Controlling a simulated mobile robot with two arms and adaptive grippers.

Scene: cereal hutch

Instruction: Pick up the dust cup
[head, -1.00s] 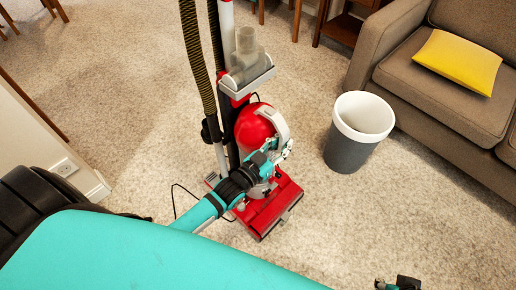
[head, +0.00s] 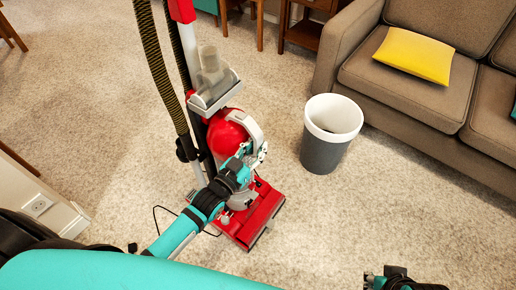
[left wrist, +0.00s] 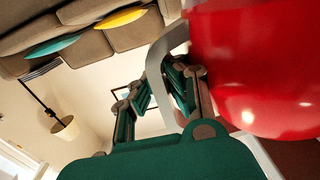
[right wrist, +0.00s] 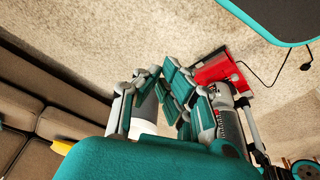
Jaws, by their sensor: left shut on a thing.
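The upright red vacuum stands on the carpet. Its dust cup (head: 226,136) has a rounded red top and a grey handle (head: 248,124). The red top fills the right of the left wrist view (left wrist: 265,65), with the grey handle (left wrist: 160,65) beside it. My left gripper (head: 255,157) is shut on the handle, at the right side of the cup. The cup stands against the vacuum body, and its lower part is partly hidden by my arm. My right gripper (head: 393,280) is away from it at the bottom edge; its jaw gap is unclear.
A clear nozzle in a grey holder (head: 214,92) sits above the cup, near the ribbed hose (head: 160,75). The red floor head (head: 252,218) rests on carpet. A grey-and-white bin (head: 325,150) stands to the right, before a brown sofa (head: 430,90). Open carpet lies at right front.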

